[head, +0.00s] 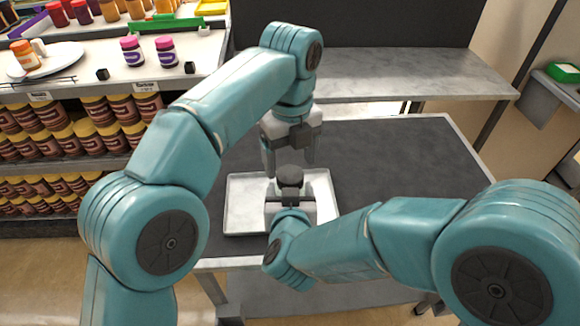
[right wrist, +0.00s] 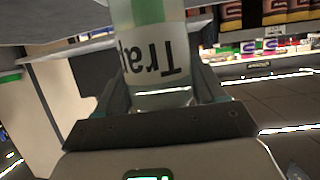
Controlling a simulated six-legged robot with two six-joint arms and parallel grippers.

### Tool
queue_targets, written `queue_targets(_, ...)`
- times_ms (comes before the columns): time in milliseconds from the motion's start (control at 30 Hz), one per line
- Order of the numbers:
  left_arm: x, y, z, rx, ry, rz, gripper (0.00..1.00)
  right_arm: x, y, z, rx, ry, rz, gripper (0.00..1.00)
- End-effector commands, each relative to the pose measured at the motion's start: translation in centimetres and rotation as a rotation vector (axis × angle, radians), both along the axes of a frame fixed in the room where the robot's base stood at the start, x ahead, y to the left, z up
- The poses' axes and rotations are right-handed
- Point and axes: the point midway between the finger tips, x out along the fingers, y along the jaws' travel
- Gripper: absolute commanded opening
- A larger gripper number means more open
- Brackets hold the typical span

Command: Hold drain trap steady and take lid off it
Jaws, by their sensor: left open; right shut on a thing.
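The drain trap shows in the right wrist view as a clear cylinder (right wrist: 155,62) marked "Trap" upside down, with a green band. My right gripper (right wrist: 160,98) is shut on it, one finger at each side. In the head view, the right gripper (head: 290,205) holds the trap over the tray, and the trap's body is mostly hidden. The dark round lid (head: 290,177) sits on top of it. My left gripper (head: 289,164) is open and points down at the lid, with its fingers toward either side. I cannot tell whether they touch it.
A white metal tray (head: 246,205) lies on the dark-topped table (head: 400,155). A grey bench (head: 420,75) stands behind. Shelves with several jars (head: 105,120) are at the left, and a green-edged box (head: 563,72) is at the right. The table's right side is clear.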

Motion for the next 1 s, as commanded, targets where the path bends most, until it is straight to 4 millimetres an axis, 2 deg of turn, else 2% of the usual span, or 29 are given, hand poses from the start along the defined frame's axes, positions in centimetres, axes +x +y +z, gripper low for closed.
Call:
queue_targets(200,-0.1,0.0,-2.7,0.000,0.000,0.001,0.77,0.0,0.0,0.1,0.000,-0.002,0.000,0.00)
queue_targets(567,-0.1,0.0,-3.3,-0.002,-0.001,0.002,0.77,0.0,0.0,0.1,0.001,-0.002,0.000,0.00)
queue_targets(600,-0.1,0.0,-3.3,-0.002,-0.001,0.002,0.70,0.0,0.0,0.1,0.001,-0.002,0.000,0.00)
queue_targets(767,-0.1,0.0,-3.3,-0.001,0.000,0.001,0.19,0.0,0.0,0.1,0.001,-0.002,0.000,0.00)
queue_targets(900,-0.1,0.0,-3.3,-0.001,0.000,0.007,0.19,0.0,0.0,0.1,0.001,-0.002,0.000,0.00)
queue_targets(1000,-0.1,0.0,-3.3,0.001,-0.001,0.102,0.19,0.0,0.0,0.1,0.001,-0.002,0.000,0.00)
